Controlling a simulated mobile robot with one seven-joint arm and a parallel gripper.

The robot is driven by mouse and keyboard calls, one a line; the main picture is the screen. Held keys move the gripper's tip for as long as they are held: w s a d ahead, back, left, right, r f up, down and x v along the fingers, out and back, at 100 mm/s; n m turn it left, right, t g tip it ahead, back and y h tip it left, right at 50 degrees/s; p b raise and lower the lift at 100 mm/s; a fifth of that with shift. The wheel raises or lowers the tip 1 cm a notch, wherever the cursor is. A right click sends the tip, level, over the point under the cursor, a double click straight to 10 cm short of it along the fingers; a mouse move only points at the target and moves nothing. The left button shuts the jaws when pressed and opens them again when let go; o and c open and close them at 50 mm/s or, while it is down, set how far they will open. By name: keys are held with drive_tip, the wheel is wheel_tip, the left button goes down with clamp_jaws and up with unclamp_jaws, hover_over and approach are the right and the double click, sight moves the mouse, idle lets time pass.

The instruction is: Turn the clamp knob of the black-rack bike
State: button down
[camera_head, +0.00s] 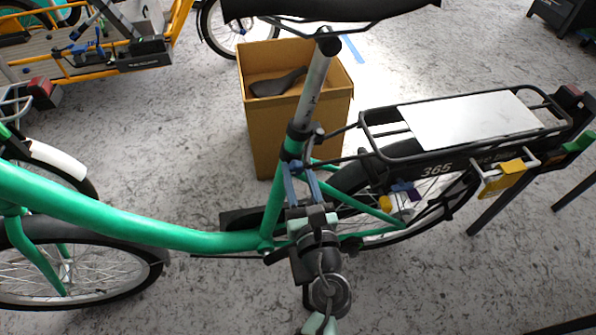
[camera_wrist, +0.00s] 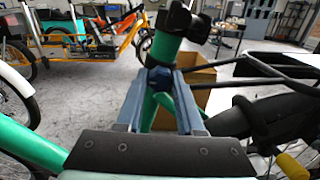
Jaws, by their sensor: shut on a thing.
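The black-rack bike has a green frame (camera_head: 150,232), and its black rear rack (camera_head: 375,140) carries a pale plate. My gripper (camera_head: 300,168) is at the green seat tube, below the black seat clamp (camera_head: 300,132). In the head view the knob is mostly hidden by the fingers.
A cardboard box (camera_head: 262,120) holding a dark saddle (camera_head: 278,82) stands behind the seat tube. The bike's black saddle (camera_head: 320,8) is overhead. A yellow pedal-like part (camera_head: 502,178) hangs by the rack. A yellow cargo bike (camera_head: 90,62) stands at back left.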

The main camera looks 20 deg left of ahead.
drive_tip(key=shift+r+m+p, duration=0.1)
drive_tip(key=shift+m+p, duration=0.3)
drive_tip(key=shift+p, duration=0.05)
drive_tip(key=shift+m+p, duration=0.6)
drive_tip(key=m+p, duration=0.2)
drive_tip(key=m, duration=0.1)
drive_tip(key=shift+p, duration=0.35)
drive_tip(key=shift+m+p, duration=1.6)
drive_tip(key=shift+m, duration=1.1)
drive_tip(key=c, duration=0.5)
unclamp_jaws()
drive_tip(key=shift+c, duration=0.2)
